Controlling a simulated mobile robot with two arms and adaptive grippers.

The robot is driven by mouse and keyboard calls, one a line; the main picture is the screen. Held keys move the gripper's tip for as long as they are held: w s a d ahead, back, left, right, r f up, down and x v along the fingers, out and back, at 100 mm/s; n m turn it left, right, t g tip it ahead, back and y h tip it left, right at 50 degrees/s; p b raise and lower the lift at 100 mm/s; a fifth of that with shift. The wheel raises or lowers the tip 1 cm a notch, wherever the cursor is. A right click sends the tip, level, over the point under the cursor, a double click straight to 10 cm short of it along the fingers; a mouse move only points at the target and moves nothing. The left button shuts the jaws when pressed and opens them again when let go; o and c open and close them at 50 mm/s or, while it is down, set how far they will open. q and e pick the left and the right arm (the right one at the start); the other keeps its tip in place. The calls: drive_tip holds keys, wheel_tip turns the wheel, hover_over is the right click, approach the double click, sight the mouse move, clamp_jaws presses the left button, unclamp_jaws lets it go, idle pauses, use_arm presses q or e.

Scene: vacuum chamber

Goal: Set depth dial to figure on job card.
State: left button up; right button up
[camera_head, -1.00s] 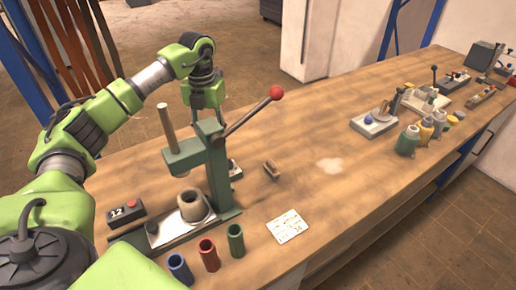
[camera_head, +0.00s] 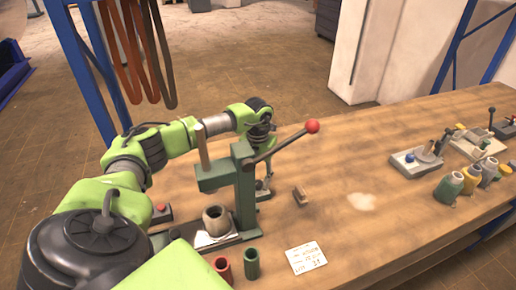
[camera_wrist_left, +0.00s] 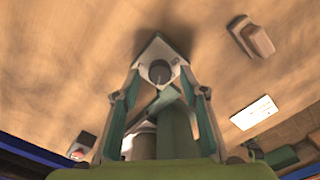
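The job card (camera_head: 306,257) lies flat on the bench to the right of the press; its writing is too small to read surely. It also shows in the wrist view (camera_wrist_left: 254,112). A small plate with a round dark knob (camera_wrist_left: 159,71), which looks like the depth dial, sits between my left fingertips in the wrist view; its marks cannot be read. My left gripper (camera_wrist_left: 160,82) is open, pointing down, with a finger on each side; contact is not visible. In the head view my left gripper (camera_head: 265,172) is behind the press, partly hidden. My right gripper is not in view.
The green arbor press (camera_head: 243,185) has a red-knobbed lever (camera_head: 312,126) rising near my left wrist. Red (camera_head: 222,268) and green (camera_head: 251,263) cups stand in front. A small brown block (camera_head: 300,195) lies right of the press. Bench between it and the fixtures at right is mostly clear.

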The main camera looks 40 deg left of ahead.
use_arm(q)
drive_tip(key=shift+f, duration=0.95)
drive_tip(key=shift+c, duration=0.3)
drive_tip(key=c, duration=1)
drive_tip(key=shift+c, duration=0.2)
drive_tip(key=shift+n, duration=0.3)
drive_tip(key=n, duration=0.5)
drive_tip(key=n+p, duration=0.1)
drive_tip(key=n, duration=0.5)
drive_tip(key=shift+r, duration=0.1)
